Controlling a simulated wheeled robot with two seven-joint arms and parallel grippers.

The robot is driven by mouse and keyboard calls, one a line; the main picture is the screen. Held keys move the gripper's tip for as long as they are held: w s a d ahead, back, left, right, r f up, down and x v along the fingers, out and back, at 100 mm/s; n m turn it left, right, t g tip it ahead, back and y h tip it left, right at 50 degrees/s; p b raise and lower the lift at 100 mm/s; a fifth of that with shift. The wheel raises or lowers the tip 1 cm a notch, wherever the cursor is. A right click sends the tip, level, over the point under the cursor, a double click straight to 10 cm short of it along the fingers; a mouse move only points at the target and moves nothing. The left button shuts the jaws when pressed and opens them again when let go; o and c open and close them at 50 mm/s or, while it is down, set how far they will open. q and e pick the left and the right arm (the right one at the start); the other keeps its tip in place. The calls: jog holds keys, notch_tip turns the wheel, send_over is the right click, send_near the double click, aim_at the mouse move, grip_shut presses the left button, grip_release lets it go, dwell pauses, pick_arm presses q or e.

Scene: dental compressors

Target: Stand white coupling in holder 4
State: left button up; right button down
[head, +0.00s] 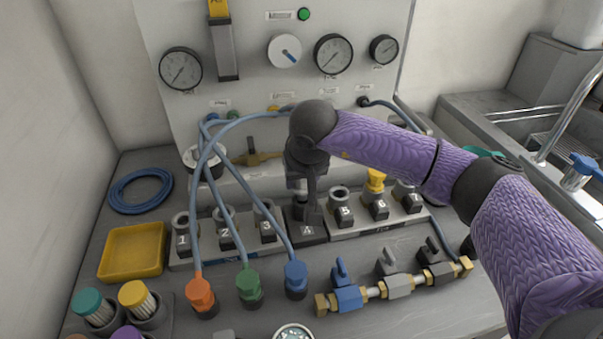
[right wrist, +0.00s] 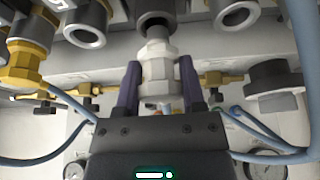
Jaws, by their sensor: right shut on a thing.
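The white coupling (right wrist: 158,68) is between the two purple fingers of my right gripper (right wrist: 160,88), which is shut on it. Its narrower metal end points at the dark round mouth of a holder (right wrist: 153,19) and is at or just inside that mouth; how deep I cannot tell. In the head view my right gripper (head: 308,190) is over holder 4 (head: 308,231), pointing down. There the gripper hides most of the coupling and the mouth of holder 4. My left gripper is not in view.
Holder 3 (head: 265,226) and holder 5 (head: 344,212) stand close on either side, both empty. A yellow coupling (head: 376,181) stands in holder 6. Blue hoses (head: 217,190) arch over holders 1 to 3. A valve row (head: 397,287) lies in front.

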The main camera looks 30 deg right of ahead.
jog(key=shift+r, duration=0.1)
dwell(0.3)
jog(key=shift+f, duration=0.25)
jog(key=shift+f+b, duration=0.85)
jog(key=shift+f, duration=0.2)
jog(key=c, duration=0.6)
grip_release()
jog(key=shift+c, duration=0.2)
jog(key=o, duration=0.5)
jog(key=shift+o, duration=0.2)
